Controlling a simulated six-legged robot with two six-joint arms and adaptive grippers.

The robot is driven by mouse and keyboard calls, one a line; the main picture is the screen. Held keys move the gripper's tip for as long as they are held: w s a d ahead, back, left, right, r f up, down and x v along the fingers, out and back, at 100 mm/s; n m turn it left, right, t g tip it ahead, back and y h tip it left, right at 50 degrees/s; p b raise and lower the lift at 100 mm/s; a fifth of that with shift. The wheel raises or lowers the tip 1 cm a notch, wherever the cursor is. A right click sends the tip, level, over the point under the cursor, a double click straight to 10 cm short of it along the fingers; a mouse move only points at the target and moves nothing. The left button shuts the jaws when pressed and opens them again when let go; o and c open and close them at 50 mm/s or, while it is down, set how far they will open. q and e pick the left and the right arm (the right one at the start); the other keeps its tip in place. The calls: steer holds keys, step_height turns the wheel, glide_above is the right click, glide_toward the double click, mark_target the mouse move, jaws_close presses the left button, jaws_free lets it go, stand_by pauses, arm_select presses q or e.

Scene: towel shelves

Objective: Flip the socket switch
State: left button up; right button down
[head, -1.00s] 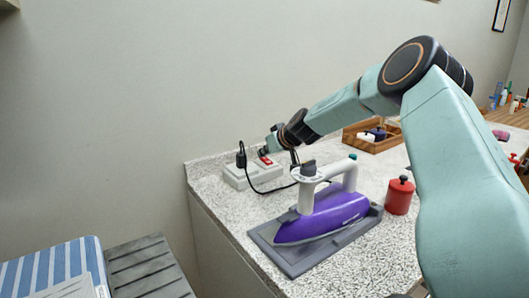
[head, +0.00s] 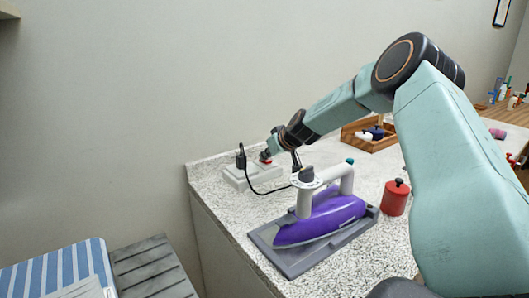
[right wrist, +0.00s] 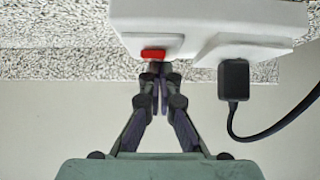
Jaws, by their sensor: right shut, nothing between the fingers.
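A white socket block (head: 234,179) lies at the far left corner of the speckled counter; it also fills the top of the right wrist view (right wrist: 210,18). Its red switch (right wrist: 153,54) shows in the right wrist view, and partly in the head view (head: 265,157). A black plug (right wrist: 233,78) with a cord sits in the socket beside the switch. My right gripper (right wrist: 160,76) is shut and empty, its fingertips right at the edge of the red switch. I cannot tell whether they touch it. My left gripper is not in view.
A purple iron (head: 322,215) stands on a grey rest (head: 280,262) in front of the socket, its cord running to the plug. A red canister (head: 395,198) and a wooden tray (head: 368,145) are to the right. A striped ironing surface (head: 55,268) is lower left.

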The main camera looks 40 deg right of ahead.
mark_target(267, 161)
steer(key=shift+s, duration=0.1)
stand_by(0.3)
step_height(267, 161, up, 10)
stand_by(0.7)
stand_by(0.4)
